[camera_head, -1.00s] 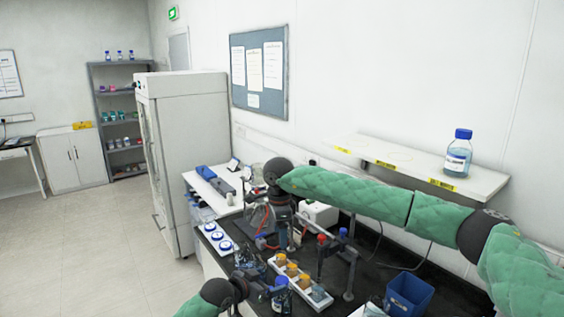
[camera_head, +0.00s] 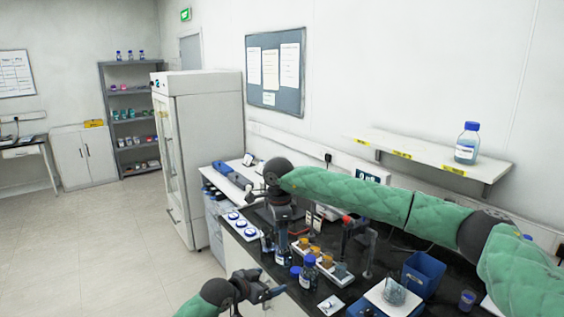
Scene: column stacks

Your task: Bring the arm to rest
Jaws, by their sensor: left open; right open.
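My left gripper (camera_head: 270,294) is low in the picture, open and empty, over the floor just off the counter's front edge. My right arm, in green padding, reaches in from the right across the counter. My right gripper (camera_head: 284,236) hangs down from its black wrist above the counter's left part. It is open, but its fingertips are small and hard to make out against the bottles behind. A blue-capped bottle (camera_head: 308,275) stands on the black counter (camera_head: 340,285) to the right of my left gripper.
A rack with amber-topped vials (camera_head: 327,261), a blue bin (camera_head: 423,272) and a white pad with a glass beaker (camera_head: 396,292) stand on the counter. A wall shelf (camera_head: 430,166) holds a bottle (camera_head: 467,143). A white fridge (camera_head: 207,150) stands behind. The floor (camera_head: 105,250) at left is clear.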

